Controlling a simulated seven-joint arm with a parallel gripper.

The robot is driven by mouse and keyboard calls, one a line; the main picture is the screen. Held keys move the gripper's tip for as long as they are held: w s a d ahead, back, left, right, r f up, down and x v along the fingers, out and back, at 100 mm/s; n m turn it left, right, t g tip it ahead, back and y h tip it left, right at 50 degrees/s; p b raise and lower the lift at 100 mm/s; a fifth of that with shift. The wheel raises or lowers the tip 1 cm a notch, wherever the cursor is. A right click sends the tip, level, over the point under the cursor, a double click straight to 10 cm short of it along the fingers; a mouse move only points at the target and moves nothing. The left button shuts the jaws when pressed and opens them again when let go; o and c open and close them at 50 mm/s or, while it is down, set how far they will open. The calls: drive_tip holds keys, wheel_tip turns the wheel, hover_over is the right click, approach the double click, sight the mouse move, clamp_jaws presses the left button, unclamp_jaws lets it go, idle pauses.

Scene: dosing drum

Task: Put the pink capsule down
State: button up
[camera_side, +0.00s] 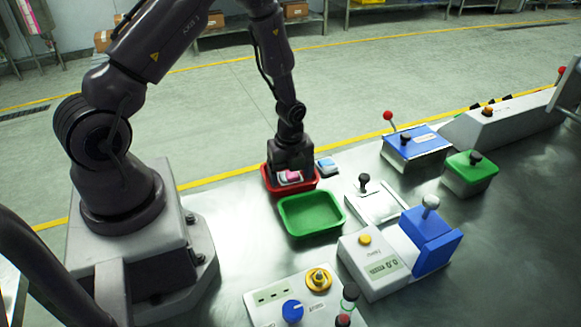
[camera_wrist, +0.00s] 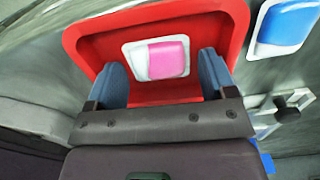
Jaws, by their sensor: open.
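The pink capsule (camera_wrist: 166,58), a white block with a pink part, lies in the red tray (camera_wrist: 205,22) in the wrist view. In the side view the pink capsule (camera_side: 290,176) shows under my gripper (camera_side: 287,172), inside the red tray (camera_side: 267,181). In the wrist view my gripper (camera_wrist: 162,82) is open, with its two blue-grey fingers apart on either side of the capsule's near end. A gap shows between the capsule and each finger. The exact height of the fingertips above the tray floor is hard to tell.
A blue-and-white capsule (camera_side: 327,166) lies on the metal table just right of the red tray; it also shows in the wrist view (camera_wrist: 287,24). An empty green tray (camera_side: 311,232) stands in front. Several lever and button boxes, including a scale (camera_side: 372,262), stand to the right.

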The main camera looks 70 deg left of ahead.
wheel_tip(320, 180, up, 12)
wheel_tip(320, 180, up, 10)
drive_tip(key=f+n+t+y, duration=0.1)
drive_tip(key=n, duration=0.4)
hover_over(291, 176)
drive_tip(key=s+d, duration=0.1)
drive_tip(key=d, duration=0.2)
drive_tip(key=s+d+r+n+t+h, duration=0.1)
drive_tip(key=s+d+r+n+t, duration=0.3)
drive_tip(key=s+d+r+n, duration=0.4)
drive_tip(key=s+r+n, duration=0.4)
drive_tip(key=r+n, duration=0.1)
drive_tip(key=n, duration=0.1)
drive_tip(key=shift+s+r+t, duration=0.15)
drive_tip(key=shift+r+t, duration=0.1)
drive_tip(key=shift+t, duration=0.05)
